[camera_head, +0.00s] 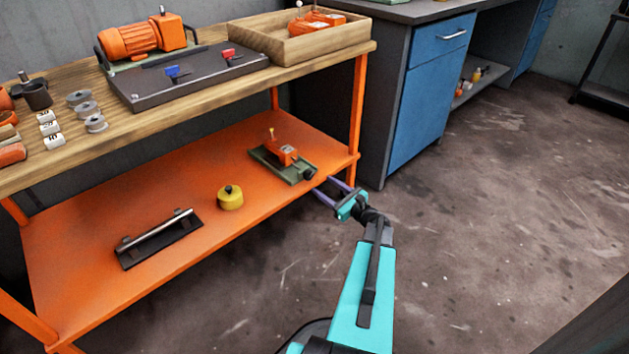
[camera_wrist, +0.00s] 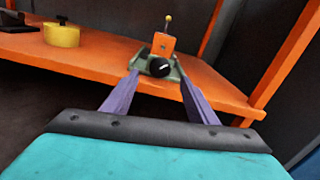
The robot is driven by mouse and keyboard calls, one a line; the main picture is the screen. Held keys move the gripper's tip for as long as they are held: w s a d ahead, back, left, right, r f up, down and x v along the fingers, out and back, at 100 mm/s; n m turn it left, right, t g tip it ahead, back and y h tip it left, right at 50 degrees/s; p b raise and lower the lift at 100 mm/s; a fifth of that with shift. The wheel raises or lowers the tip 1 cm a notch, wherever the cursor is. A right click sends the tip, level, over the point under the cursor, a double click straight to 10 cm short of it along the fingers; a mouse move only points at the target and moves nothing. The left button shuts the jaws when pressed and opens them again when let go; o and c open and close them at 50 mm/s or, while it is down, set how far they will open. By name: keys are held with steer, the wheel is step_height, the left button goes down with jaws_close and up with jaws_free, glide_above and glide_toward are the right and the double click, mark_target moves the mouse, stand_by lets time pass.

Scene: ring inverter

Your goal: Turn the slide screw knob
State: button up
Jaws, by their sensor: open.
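The slide screw knob (camera_head: 309,172) is a small black knob at the front end of a green slide base (camera_head: 267,161) on the orange lower shelf. An orange block (camera_head: 285,150) with a thin upright yellow-tipped pin sits on the slide. My gripper (camera_head: 333,187) is open and empty, just in front of the knob and to its right in the head view. In the wrist view the black knob (camera_wrist: 159,66) faces me and shows between the two purple fingers (camera_wrist: 158,84), beyond their tips. I cannot tell the exact gap to the knob.
The orange shelf (camera_head: 130,215) also holds a yellow round weight (camera_head: 230,197) and a black plate with a metal bar (camera_head: 158,239). An orange table leg (camera_head: 357,105) stands right of the slide, beside a blue cabinet (camera_head: 428,95). The wooden tabletop (camera_head: 170,117) is above. The floor in front is clear.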

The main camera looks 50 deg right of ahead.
mark_target(311, 176)
steer(key=shift+w+d+b, duration=0.2)
steer(key=shift+w+b, duration=0.55)
steer(key=shift+w, duration=2.65)
steer(key=c, duration=1.1)
steer(key=shift+o, duration=0.2)
steer(key=shift+d, duration=0.25)
steer(key=shift+a, duration=0.1)
